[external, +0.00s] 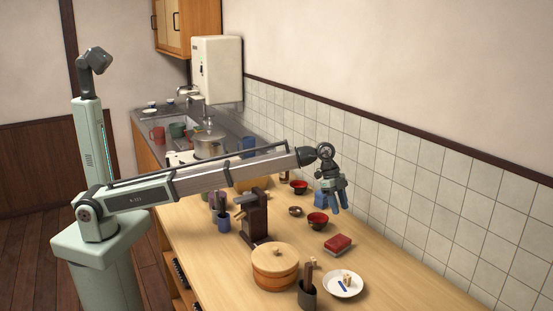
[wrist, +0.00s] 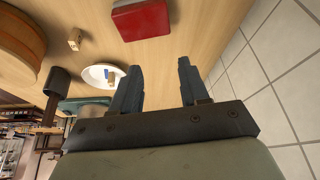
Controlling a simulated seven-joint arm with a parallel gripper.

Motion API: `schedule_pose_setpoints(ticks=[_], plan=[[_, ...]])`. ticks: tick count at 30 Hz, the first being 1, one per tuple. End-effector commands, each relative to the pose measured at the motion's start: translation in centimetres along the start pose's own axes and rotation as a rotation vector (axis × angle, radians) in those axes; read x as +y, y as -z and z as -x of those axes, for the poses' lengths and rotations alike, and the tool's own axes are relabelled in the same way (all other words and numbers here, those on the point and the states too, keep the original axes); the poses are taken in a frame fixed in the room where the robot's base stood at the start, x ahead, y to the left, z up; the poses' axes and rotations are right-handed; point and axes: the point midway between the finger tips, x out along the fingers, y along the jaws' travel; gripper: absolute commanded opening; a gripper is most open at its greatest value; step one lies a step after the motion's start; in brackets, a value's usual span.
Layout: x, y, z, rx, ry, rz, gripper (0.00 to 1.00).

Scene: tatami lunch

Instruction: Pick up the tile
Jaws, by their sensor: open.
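No object is plainly a tile. One candidate is a small light wooden piece (wrist: 74,39), alone on the table between the tub, the red box and the plate; it also shows in the external view (external: 313,261). A small pale piece (external: 347,278) and a blue piece (external: 342,287) lie on a white plate (external: 356,290); I cannot tell which is the tile. My gripper (external: 338,208) is open and empty, held above the table near the wall, beyond these things. Its two fingers (wrist: 157,65) show apart in the wrist view.
A red box (external: 338,243) lies between my gripper and the plate. A lidded wooden tub (external: 275,268) and dark cup (external: 307,296) stand near the plate. The tiled wall (external: 420,190) is close.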

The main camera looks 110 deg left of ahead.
Motion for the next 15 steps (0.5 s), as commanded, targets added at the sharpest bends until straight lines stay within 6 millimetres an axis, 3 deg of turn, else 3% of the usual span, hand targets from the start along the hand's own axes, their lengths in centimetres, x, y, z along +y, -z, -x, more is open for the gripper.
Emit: schedule_pose_setpoints(ticks=[1, 6, 15], plan=[[-1.8, -2.5, 1.3, 0.002, 0.016, 0.031, 0.45], [-6.3, -10.0, 5.1, 0.0, 0.071, 0.118, 0.45], [-9.8, -20.2, 9.8, -0.048, 0.149, 0.221, 0.45]])
